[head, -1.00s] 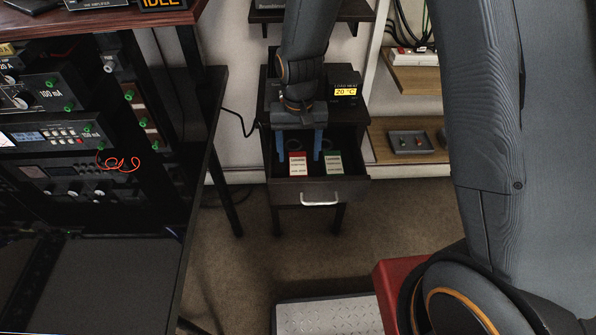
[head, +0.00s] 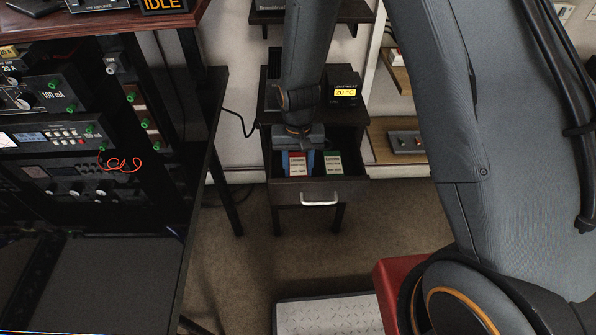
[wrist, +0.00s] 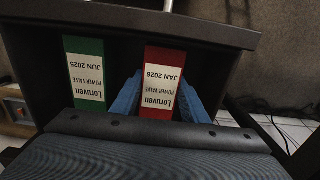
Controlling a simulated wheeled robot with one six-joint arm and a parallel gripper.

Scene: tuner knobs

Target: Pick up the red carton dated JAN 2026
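The red carton (wrist: 162,82) has a cream label reading "Loruven POWER VALVE JAN 2026", upside down in the wrist view. It stands in the open drawer (head: 335,190) and also shows in the head view (head: 297,163). My gripper (wrist: 160,92) has one blue finger on each side of the red carton, and both fingers appear to press against its sides. In the head view my gripper (head: 298,163) reaches down into the drawer. A green carton (wrist: 86,75) marked JUN 2025 stands beside the red one, apart from the fingers. The carton's lower end is hidden in the wrist view.
The drawer front with its silver handle (head: 320,199) faces me. A shelf (head: 385,140) with a grey tray is to the right; a rack of instruments (head: 60,135) stands left.

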